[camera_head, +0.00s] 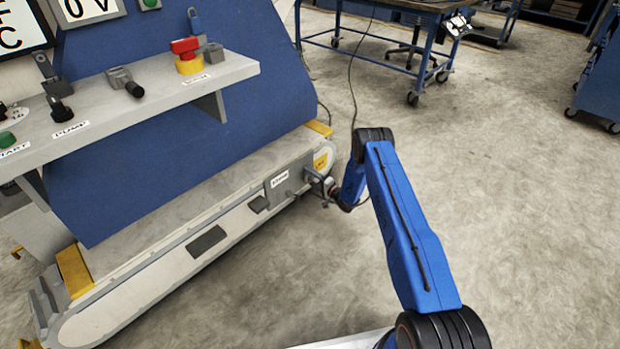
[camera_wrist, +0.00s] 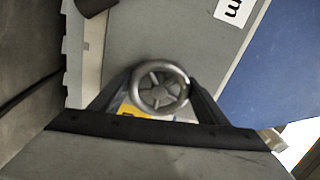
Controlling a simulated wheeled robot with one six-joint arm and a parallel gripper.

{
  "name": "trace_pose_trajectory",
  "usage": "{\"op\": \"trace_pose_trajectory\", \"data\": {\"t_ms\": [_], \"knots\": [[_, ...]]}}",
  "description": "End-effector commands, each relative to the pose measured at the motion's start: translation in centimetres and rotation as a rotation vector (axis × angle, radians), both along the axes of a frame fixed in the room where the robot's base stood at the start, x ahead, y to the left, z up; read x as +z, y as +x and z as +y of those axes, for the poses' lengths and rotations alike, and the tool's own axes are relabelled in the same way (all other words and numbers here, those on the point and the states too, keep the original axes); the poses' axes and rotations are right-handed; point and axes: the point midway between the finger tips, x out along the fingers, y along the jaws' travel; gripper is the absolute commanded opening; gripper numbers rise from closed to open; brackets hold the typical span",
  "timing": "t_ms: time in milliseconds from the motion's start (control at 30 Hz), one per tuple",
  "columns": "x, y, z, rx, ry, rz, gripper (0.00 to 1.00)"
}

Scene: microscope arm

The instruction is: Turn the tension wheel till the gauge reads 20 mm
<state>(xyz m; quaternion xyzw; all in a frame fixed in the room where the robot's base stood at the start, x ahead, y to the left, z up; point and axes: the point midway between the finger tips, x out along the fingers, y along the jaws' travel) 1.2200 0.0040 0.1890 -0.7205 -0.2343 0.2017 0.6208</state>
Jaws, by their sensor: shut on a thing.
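The tension wheel (camera_wrist: 160,88), a small grey metal handwheel with spokes, is in the middle of the wrist view. My gripper (camera_wrist: 158,95) has one dark finger on each side of it and is shut on its rim. In the head view my gripper (camera_head: 326,187) is at the right end of the long belt machine (camera_head: 190,225), and the wheel is too small and covered to make out. A white label (camera_head: 279,179) on a grey plate sits just left of the gripper; part of a label (camera_wrist: 234,10) shows in the wrist view. I cannot read any gauge value.
A blue panel (camera_head: 180,150) slopes behind the belt. The concrete floor (camera_head: 500,190) to the right is clear; a wheeled workbench (camera_head: 385,45) stands farther back.

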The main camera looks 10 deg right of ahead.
Motion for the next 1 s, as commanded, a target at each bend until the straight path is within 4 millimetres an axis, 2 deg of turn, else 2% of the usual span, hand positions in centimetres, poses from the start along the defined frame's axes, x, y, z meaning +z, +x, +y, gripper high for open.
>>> {"op": "trace_pose_trajectory", "data": {"t_ms": [67, 100, 167, 567, 767, 1000], "knots": [[-0.2, -0.1, -0.1, -0.002, -0.001, 0.004, 0.46], [-0.2, -0.1, -0.1, -0.001, 0.0, 0.003, 0.76], [-0.2, -0.1, -0.1, -0.001, 0.0, 0.003, 0.87], [-0.1, -0.5, -0.4, -0.001, -0.001, 0.001, 0.87], [0.0, -2.8, -2.2, -0.003, -0.001, 0.003, 0.87], [-0.1, -6.7, -5.0, -0.003, 0.0, 0.003, 0.87]]}}
